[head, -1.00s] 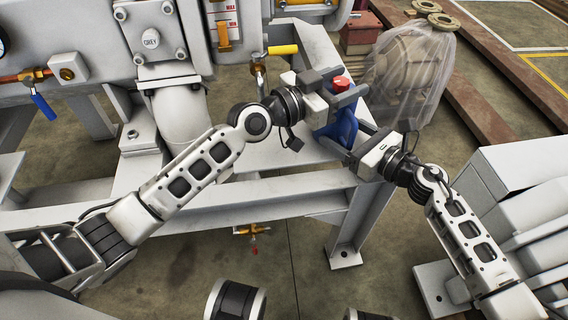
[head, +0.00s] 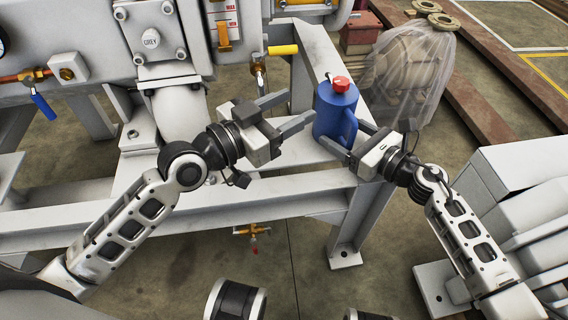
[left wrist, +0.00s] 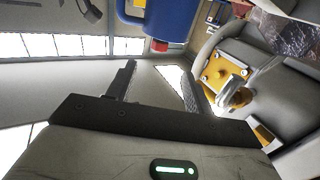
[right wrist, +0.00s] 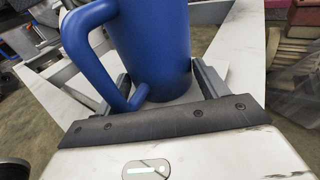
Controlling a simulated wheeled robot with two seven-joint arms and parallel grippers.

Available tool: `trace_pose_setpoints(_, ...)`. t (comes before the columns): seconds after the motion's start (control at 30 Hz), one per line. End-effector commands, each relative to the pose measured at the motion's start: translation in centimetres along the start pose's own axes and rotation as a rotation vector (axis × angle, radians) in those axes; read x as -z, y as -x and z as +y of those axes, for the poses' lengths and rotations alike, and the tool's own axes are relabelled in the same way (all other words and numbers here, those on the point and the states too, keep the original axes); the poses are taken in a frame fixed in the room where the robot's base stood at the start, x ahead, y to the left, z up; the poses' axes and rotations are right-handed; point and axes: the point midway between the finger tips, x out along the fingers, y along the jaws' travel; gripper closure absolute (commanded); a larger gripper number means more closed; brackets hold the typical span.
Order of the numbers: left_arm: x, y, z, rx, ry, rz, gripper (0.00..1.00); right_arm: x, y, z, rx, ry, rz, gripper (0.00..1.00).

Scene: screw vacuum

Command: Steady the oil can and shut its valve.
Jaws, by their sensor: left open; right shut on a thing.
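The blue oil can (head: 330,112) stands upright on the grey frame ledge, with a red valve knob (head: 340,84) on top. My right gripper (head: 350,138) is shut on the can's lower body from the right. In the right wrist view, the can (right wrist: 160,40) sits between the fingers, with its handle on the left. My left gripper (head: 298,108) is open and empty, left of the can and apart from it. In the left wrist view, the can (left wrist: 170,20) and red knob (left wrist: 159,46) show beyond the open fingers. Whether the valve is shut I cannot tell.
A grey machine with pipes (head: 185,115) stands behind and left of my left arm. A yellow-handled valve (head: 283,50) is behind my left gripper. A plastic-wrapped part (head: 410,70) stands behind the can. The ledge (head: 315,50) behind the can is partly clear.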

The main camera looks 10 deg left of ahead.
Motion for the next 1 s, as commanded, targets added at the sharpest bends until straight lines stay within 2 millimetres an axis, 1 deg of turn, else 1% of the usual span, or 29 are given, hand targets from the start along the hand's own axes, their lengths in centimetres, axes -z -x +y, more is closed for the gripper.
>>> trace_pose_setpoints(0.03, -0.1, 0.5, 0.9, -0.006, 0.023, -0.001, 0.48, -0.1, 0.0, 0.0, 0.000, 0.000, -0.001, 0.40)
trace_pose_setpoints(0.1, -0.2, 1.0, 2.1, -0.007, 0.061, 0.000, 0.48, -0.1, 0.0, 0.0, 0.000, 0.000, -0.001, 0.40)
trace_pose_setpoints(0.27, -0.2, 2.4, 4.8, -0.003, 0.153, -0.002, 0.48, -0.1, 0.0, 0.0, 0.000, 0.000, -0.001, 0.40)
trace_pose_setpoints(0.4, 0.2, 4.0, 7.0, 0.015, 0.250, -0.001, 0.48, -0.1, 0.0, 0.0, 0.000, 0.000, -0.001, 0.40)
trace_pose_setpoints(0.5, 0.9, 5.4, 8.3, 0.041, 0.327, 0.002, 0.48, -0.1, 0.0, 0.0, 0.000, 0.000, -0.001, 0.40)
trace_pose_setpoints(0.6, 1.5, 6.7, 9.2, 0.074, 0.401, 0.003, 0.48, -0.1, 0.0, 0.0, 0.000, 0.000, -0.001, 0.40)
trace_pose_setpoints(0.73, 2.4, 8.2, 9.7, 0.121, 0.477, 0.008, 0.48, -0.1, 0.0, 0.0, 0.000, 0.000, -0.001, 0.40)
trace_pose_setpoints(0.8, 2.2, 8.5, 10.1, 0.126, 0.512, -0.038, 0.48, -1.2, 0.1, 0.0, 0.000, 0.000, -0.002, 0.40)
trace_pose_setpoints(0.83, 2.0, 8.5, 10.1, 0.128, 0.513, -0.051, 0.48, -1.4, 0.1, 0.0, 0.000, 0.000, -0.002, 0.40)
trace_pose_setpoints(1.0, 1.4, 8.5, 10.0, 0.139, 0.485, -0.080, 0.48, -1.9, 0.2, 0.0, 0.000, 0.000, -0.002, 0.40)
